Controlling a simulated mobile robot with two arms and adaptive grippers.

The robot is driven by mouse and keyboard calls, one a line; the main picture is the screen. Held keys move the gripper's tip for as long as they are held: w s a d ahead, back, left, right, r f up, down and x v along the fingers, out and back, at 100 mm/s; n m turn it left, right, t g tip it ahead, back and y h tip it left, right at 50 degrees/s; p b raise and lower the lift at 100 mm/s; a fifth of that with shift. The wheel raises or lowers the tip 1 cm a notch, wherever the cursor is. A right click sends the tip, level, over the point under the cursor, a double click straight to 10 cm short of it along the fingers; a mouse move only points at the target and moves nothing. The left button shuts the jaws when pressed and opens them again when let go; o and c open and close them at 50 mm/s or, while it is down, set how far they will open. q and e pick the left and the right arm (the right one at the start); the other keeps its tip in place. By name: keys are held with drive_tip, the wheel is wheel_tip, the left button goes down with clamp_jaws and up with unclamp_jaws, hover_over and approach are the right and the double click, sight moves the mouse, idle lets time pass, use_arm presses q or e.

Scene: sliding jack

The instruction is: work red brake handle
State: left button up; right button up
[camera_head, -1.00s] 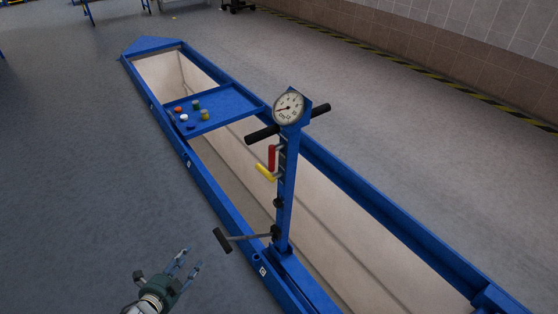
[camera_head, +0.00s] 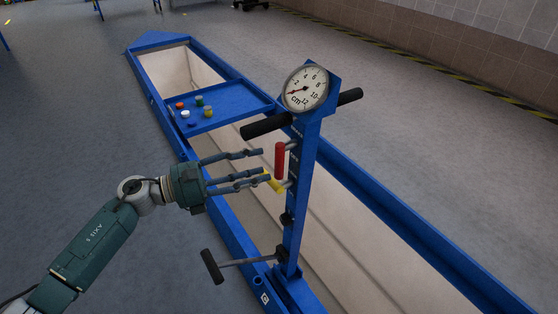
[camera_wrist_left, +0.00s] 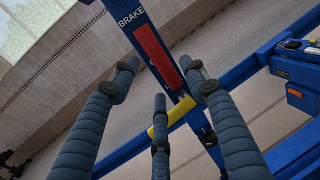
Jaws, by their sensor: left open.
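The red brake handle (camera_head: 280,160) is upright on the left side of the blue jack post (camera_head: 304,190). It also shows in the left wrist view (camera_wrist_left: 158,55), below the printed word BRAKE. A yellow handle (camera_head: 274,181) sits just below it, and in the left wrist view (camera_wrist_left: 172,115) it lies between my fingers. My left gripper (camera_head: 262,168) is open, its fingers pointing right at the two handles. The fingertips are close to the red handle; I cannot tell whether any finger touches the yellow one. My right gripper is not in view.
A round gauge (camera_head: 305,88) and black grip bars (camera_head: 266,127) top the post. A lever with a black grip (camera_head: 212,266) sticks out low on the left. A blue tray (camera_head: 230,103) with several coloured pieces spans the blue-framed pit behind. The floor at left is clear.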

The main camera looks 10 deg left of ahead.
sight(278, 162)
use_arm(q)
drive_tip(key=x, duration=0.6)
drive_tip(key=shift+w+f+p, duration=0.1)
drive_tip(key=shift+w+p, duration=0.1)
drive_tip(key=shift+p, duration=0.1)
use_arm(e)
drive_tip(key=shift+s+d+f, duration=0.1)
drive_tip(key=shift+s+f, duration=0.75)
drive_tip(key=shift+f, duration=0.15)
use_arm(q)
drive_tip(key=shift+c, duration=0.6)
clamp_jaws()
